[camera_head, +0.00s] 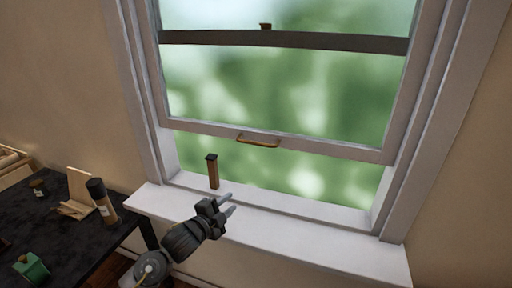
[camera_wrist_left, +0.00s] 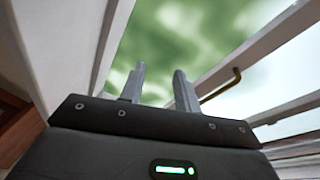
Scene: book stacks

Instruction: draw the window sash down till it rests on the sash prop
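The window sash (camera_head: 330,148) is raised, with a clear gap between its bottom rail and the sill. A brass handle (camera_head: 258,140) is fixed on the bottom rail; it also shows in the left wrist view (camera_wrist_left: 220,86). The sash prop (camera_head: 212,171), a brown post with a dark cap, stands upright on the sill (camera_head: 300,235), below the sash and apart from it. My left gripper (camera_head: 229,205) is over the front of the sill, below the handle and right of the prop's foot. Its two fingers stand apart and empty in the left wrist view (camera_wrist_left: 159,84). My right gripper is not in view.
A dark table (camera_head: 75,240) at the lower left bears a brown bottle (camera_head: 101,200), a wooden stand (camera_head: 77,195) and a green object (camera_head: 31,268). White window jambs (camera_head: 140,95) bound the opening. The right part of the sill is clear.

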